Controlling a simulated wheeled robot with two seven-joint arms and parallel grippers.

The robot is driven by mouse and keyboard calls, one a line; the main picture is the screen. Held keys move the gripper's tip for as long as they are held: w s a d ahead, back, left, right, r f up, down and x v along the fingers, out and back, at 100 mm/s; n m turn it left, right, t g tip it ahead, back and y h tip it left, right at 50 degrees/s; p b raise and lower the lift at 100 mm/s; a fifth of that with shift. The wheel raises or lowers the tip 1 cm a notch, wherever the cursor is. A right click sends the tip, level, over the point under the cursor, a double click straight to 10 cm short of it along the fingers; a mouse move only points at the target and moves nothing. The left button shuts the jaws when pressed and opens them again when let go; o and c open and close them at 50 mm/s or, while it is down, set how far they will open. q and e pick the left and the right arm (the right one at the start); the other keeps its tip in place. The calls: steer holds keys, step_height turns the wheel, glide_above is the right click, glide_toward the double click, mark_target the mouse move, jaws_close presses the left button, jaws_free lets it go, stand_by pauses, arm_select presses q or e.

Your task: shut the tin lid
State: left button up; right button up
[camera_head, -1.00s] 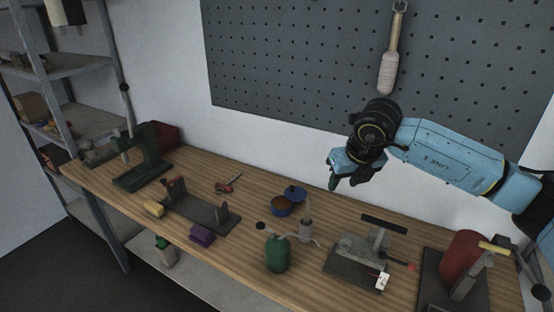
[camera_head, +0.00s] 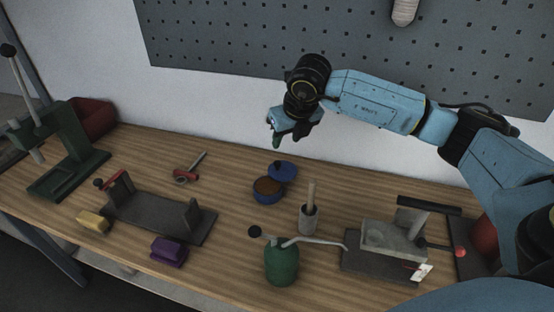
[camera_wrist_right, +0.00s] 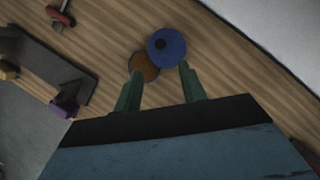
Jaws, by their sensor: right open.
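A small round blue tin (camera_head: 267,192) stands on the wooden bench with brown contents showing. Its blue lid (camera_head: 283,171), with a dark knob, is tilted up at the tin's back right, so the tin is open. In the right wrist view the lid (camera_wrist_right: 167,47) lies beyond the brown-filled tin (camera_wrist_right: 143,68). My right gripper (camera_head: 292,142) is above and behind the tin, apart from it. Its green fingers (camera_wrist_right: 160,85) are open and empty, pointing toward the tin and lid. My left gripper is not in view.
A brush-like handle in a grey holder (camera_head: 309,218) and a green oil can (camera_head: 281,262) stand in front right of the tin. A grey clamp fixture (camera_head: 390,242) is farther right. A dark vise (camera_head: 155,217), purple block (camera_head: 168,251) and yellow block (camera_head: 92,222) lie left.

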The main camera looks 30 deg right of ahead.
mark_target(278, 162)
steer(key=x, duration=1.1)
steer(key=shift+f, duration=0.2)
steer(key=shift+c, duration=0.4)
jaws_close()
